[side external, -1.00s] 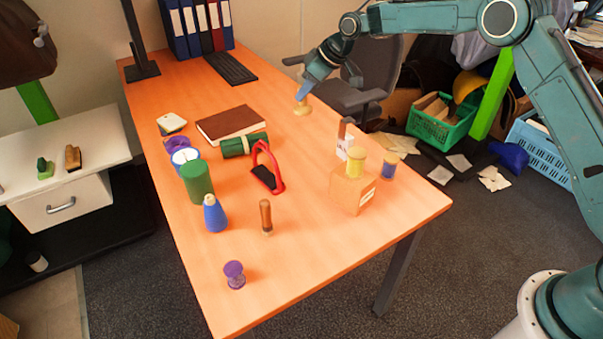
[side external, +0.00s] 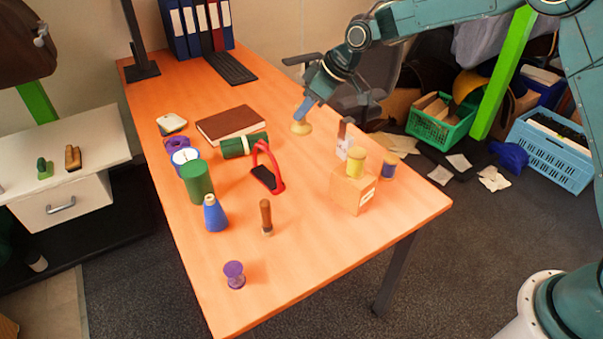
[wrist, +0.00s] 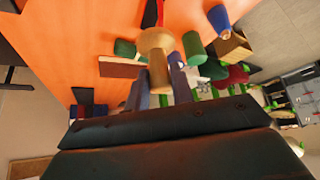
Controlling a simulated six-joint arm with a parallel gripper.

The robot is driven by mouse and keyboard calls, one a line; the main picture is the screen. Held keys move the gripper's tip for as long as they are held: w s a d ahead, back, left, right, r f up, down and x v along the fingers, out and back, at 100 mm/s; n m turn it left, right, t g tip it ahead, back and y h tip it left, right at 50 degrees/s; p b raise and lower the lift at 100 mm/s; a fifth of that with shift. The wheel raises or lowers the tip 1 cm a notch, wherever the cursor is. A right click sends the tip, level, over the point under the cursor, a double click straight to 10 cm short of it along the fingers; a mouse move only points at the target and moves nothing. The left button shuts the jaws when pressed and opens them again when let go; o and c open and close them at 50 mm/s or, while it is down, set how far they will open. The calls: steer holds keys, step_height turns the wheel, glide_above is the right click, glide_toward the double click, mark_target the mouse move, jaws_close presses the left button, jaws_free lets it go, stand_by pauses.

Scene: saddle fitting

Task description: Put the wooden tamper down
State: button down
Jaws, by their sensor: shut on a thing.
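The wooden tamper is a pale tan piece with a round, wide head and a narrower handle. In the side external view its head (side external: 301,128) is at the far right part of the orange table (side external: 300,225), under my gripper (side external: 306,110). I cannot tell whether the head touches the table top. In the wrist view the tamper (wrist: 155,44) points away from the camera, its handle between the fingers of my gripper (wrist: 163,82). My gripper is shut on the handle and tilted.
A brown book (side external: 231,125), green roll (side external: 245,145) and red-handled tool (side external: 270,172) lie left of the tamper. A box (side external: 353,191) bearing a yellow spool (side external: 355,162) stands nearer the front, beside a brown-topped upright piece (side external: 343,135). Bare table surrounds the tamper's head.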

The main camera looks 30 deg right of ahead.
steer(key=s+a+n, duration=0.1)
steer(key=s+a, duration=0.3)
steer(key=s, duration=1.1)
steer(key=shift+s+a+f+y, duration=0.2)
steer(key=shift+s+f+y, duration=0.05)
steer(key=shift+s+y, duration=0.1)
steer(key=shift+f, duration=0.1)
step_height(320, 180, down, 16)
steer(key=shift+f, duration=1.9)
steer(key=shift+f, duration=0.1)
steer(key=c, duration=1.2)
jaws_free()
